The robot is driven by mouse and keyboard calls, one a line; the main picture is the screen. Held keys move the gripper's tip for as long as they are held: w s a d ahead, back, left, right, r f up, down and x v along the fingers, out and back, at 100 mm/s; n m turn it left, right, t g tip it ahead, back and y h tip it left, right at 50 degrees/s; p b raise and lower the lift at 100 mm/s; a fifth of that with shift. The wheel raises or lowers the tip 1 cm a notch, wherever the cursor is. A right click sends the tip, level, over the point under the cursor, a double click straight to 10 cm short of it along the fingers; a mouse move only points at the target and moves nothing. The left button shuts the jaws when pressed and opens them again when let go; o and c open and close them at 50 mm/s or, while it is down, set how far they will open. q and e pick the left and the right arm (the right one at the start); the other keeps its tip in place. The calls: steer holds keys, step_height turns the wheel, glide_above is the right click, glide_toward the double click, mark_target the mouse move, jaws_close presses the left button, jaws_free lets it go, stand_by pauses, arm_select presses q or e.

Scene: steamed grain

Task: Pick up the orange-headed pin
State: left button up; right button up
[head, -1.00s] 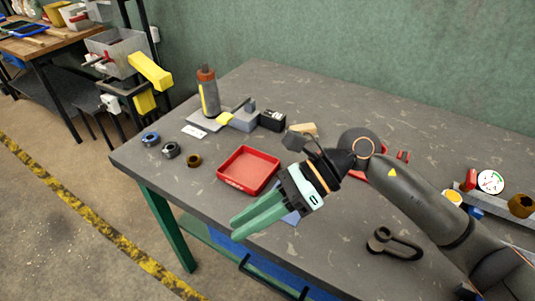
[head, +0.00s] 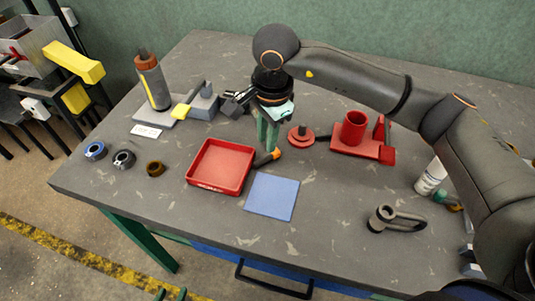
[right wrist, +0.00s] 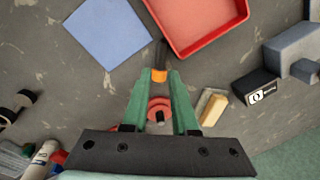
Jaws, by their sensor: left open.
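The orange-headed pin (head: 265,159) lies on the grey table beside the red tray, its dark shaft pointing toward the tray. In the right wrist view its orange head (right wrist: 159,76) sits between my right fingertips. My right gripper (head: 269,148) points down over the head, its green fingers (right wrist: 160,78) apart with the head filling the gap at the tips. I cannot tell whether they press on it. The tips of my left gripper (head: 171,295) show at the bottom edge of the head view, open and away from the pin.
The red tray (head: 190,180) and a blue mat (head: 271,197) lie close to the pin. A red disc with a peg (head: 301,136) and a red fixture (head: 354,130) stand to the right. Several rings lie left of the tray. A dark clamp-like part (head: 390,219) lies front right.

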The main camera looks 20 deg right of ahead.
mark_target(265, 158)
steer(key=f, duration=0.4)
steer(key=w+f, duration=0.1)
steer(key=f, duration=0.1)
steer(key=shift+a+f+p, duration=0.1)
steer(key=shift+f+p, duration=0.2)
steer(key=shift+p, duration=0.05)
jaws_close()
